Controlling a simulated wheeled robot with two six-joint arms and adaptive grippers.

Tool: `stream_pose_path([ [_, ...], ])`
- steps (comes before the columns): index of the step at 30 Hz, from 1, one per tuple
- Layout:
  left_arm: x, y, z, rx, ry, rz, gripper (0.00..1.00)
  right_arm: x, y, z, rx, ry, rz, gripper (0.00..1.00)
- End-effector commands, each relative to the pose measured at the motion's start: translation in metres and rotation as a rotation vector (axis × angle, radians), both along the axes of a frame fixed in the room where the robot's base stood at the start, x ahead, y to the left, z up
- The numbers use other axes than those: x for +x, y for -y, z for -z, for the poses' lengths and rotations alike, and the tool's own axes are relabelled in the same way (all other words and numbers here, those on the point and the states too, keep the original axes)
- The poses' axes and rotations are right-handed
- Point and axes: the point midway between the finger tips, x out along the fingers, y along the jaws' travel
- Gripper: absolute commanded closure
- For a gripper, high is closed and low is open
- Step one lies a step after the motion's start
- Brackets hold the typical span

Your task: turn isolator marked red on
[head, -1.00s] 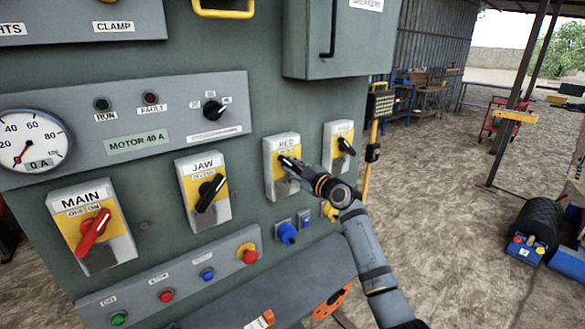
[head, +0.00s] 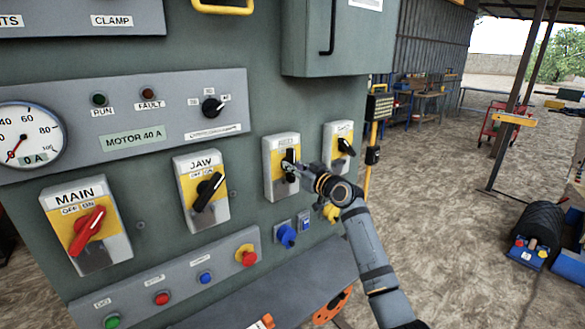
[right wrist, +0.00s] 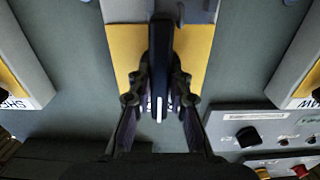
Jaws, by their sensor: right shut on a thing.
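The isolator marked RED (head: 270,185) is a grey box with a yellow plate on the panel's right part. Its black handle (head: 290,157) stands close to upright in the head view and partly covers the label. My right gripper (head: 294,168) is shut on this handle. In the right wrist view the handle (right wrist: 160,50) runs lengthwise between the two fingers of the gripper (right wrist: 160,88), over the yellow plate (right wrist: 195,50). The OFF and ON marks are mostly hidden. My left gripper is out of view.
Another isolator (head: 332,131) sits close on the right. A cabinet (head: 305,45) juts out above.

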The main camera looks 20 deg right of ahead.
Motion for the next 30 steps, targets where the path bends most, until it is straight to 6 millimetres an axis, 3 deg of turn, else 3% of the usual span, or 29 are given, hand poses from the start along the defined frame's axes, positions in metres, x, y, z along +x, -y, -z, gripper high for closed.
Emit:
stream_pose_path([
  [18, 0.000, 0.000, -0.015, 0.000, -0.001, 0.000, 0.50, 0.001, 0.003, -0.002, 0.515, -0.185, 0.002, 1.00],
  [30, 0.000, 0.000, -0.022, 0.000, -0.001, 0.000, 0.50, 0.001, 0.003, -0.002, 0.698, -0.249, 0.001, 1.00],
])
